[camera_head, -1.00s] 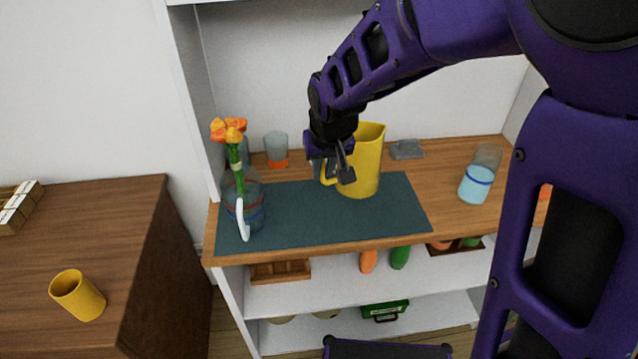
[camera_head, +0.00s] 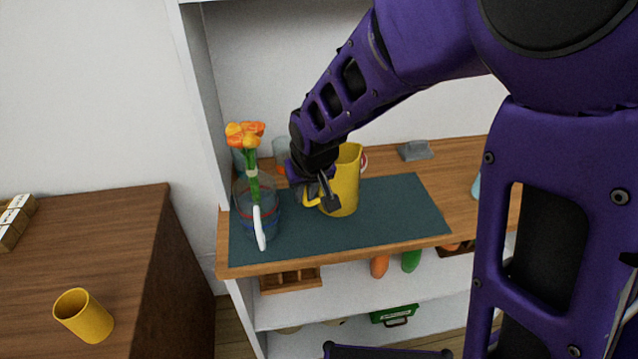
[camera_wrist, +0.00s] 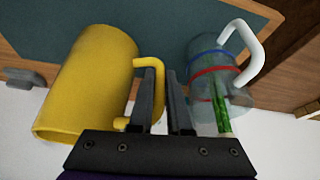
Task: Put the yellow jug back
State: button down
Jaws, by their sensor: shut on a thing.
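The yellow jug (camera_head: 345,183) stands upright over the dark teal mat (camera_head: 400,205) on the wooden shelf top; I cannot tell whether its base touches the mat. My gripper (camera_head: 328,196) is shut on the jug's handle, on the jug's left side. In the wrist view the jug (camera_wrist: 88,82) lies left of my gripper (camera_wrist: 160,85), with its handle (camera_wrist: 150,72) at the fingers. My arm hides part of the shelf's back and right side.
A clear jug (camera_head: 262,215) with blue and red bands, a white handle and orange flowers (camera_head: 245,134) stands close left of my gripper. A grey object (camera_head: 415,150) lies behind the mat. The mat's right part is clear.

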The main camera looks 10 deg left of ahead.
jog(key=shift+f+b, duration=0.45)
jog(key=shift+f, duration=2.25)
jog(key=shift+f, duration=0.2)
jog(key=c, duration=0.9)
grip_release()
jog(key=shift+o, duration=0.2)
jog(key=shift+r, duration=0.55)
jog(key=p+v, duration=0.2)
jog(key=v, duration=0.9)
jog(key=shift+s, duration=0.25)
